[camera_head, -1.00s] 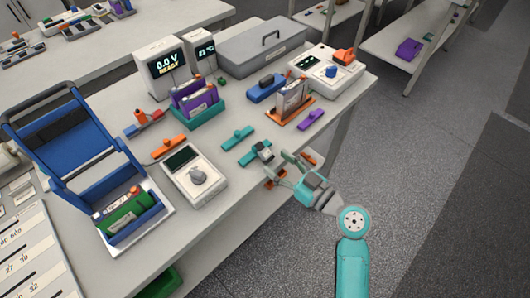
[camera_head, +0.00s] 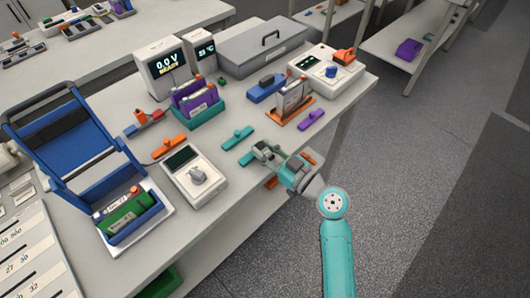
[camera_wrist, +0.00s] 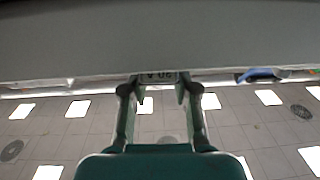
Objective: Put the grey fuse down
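My gripper (camera_head: 262,152) is low over the front edge of the bench in the head view, its fingers around the spot where a small grey fuse sits by the teal pieces. In the wrist view my two fingers (camera_wrist: 159,92) stand apart, with the grey fuse (camera_wrist: 158,77), marked "20 A", between or just beyond their tips. I cannot tell whether the pads press on it. In the head view the fingers mostly hide the fuse. One teal piece (camera_head: 237,137) lies just behind the gripper on the bench top.
A white meter with a knob (camera_head: 188,174) stands left of the gripper. An orange stand with a grey cell (camera_head: 293,105) and a purple piece (camera_head: 312,119) lie to the right. A teal rack (camera_head: 198,116) is behind. The bench (camera_head: 232,196) ends close in front; floor lies beyond.

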